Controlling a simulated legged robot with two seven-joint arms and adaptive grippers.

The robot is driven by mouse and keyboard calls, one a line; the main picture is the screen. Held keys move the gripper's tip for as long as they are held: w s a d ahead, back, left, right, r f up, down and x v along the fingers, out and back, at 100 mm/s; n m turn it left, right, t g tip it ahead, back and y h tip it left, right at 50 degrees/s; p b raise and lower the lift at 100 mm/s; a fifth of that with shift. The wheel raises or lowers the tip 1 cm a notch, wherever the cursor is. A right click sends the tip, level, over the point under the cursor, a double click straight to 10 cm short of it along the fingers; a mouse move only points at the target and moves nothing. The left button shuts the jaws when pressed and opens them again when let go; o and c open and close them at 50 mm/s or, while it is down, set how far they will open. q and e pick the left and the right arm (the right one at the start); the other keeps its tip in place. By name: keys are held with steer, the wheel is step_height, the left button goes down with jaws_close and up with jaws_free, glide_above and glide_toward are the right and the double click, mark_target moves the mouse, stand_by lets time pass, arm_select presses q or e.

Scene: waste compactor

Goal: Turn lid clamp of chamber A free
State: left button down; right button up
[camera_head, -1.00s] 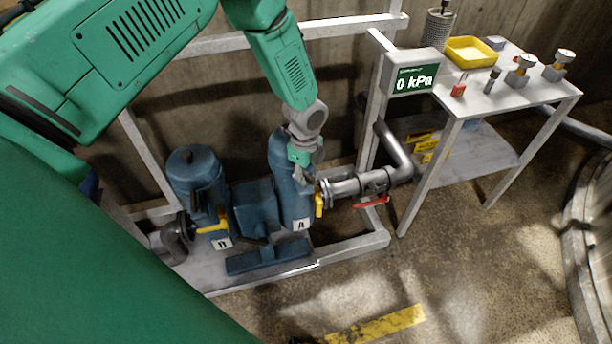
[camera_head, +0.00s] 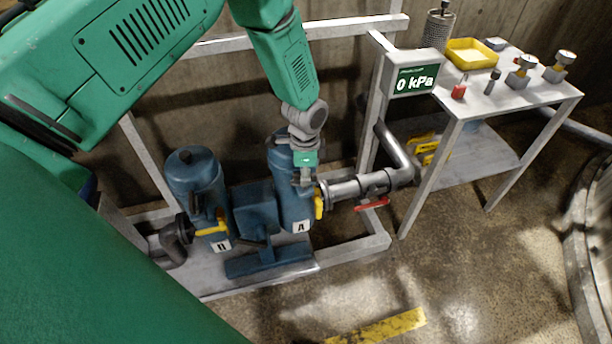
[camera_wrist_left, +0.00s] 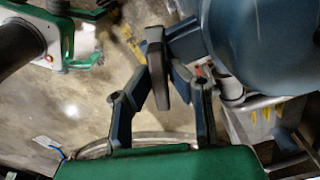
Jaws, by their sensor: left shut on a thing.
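Chamber A (camera_head: 294,205) is a blue upright cylinder marked "A" in the head view. Its blue body also fills the upper right of the left wrist view (camera_wrist_left: 262,45). My left gripper (camera_head: 305,180) is at the chamber's upper right side. In the left wrist view my left gripper (camera_wrist_left: 172,88) has its fingers on both sides of a dark lid clamp handle (camera_wrist_left: 157,65), and is shut on it. The clamp's joint with the chamber shows at its right. The lid's top is mostly hidden behind my arm in the head view. My right gripper is not identifiable.
Chamber B (camera_head: 196,185) with a yellow handle (camera_head: 212,229) stands to the left. A yellow handle (camera_head: 319,204) and a pipe with a red lever (camera_head: 372,204) are right of chamber A. A table (camera_head: 508,98) holds a yellow tray (camera_head: 470,46).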

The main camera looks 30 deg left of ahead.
arm_select(q)
steer(key=shift+w+r+n, duration=0.1)
steer(key=shift+w+n, duration=0.1)
steer(key=shift+n, duration=0.7)
stand_by(0.4)
steer(key=c, duration=1.5)
jaws_free()
steer(key=shift+c, duration=0.2)
steer(key=shift+s, duration=0.1)
steer(key=shift+r, duration=0.15)
step_height(320, 180, up, 11)
steer(key=shift+r, duration=0.2)
steer(key=shift+a, duration=0.1)
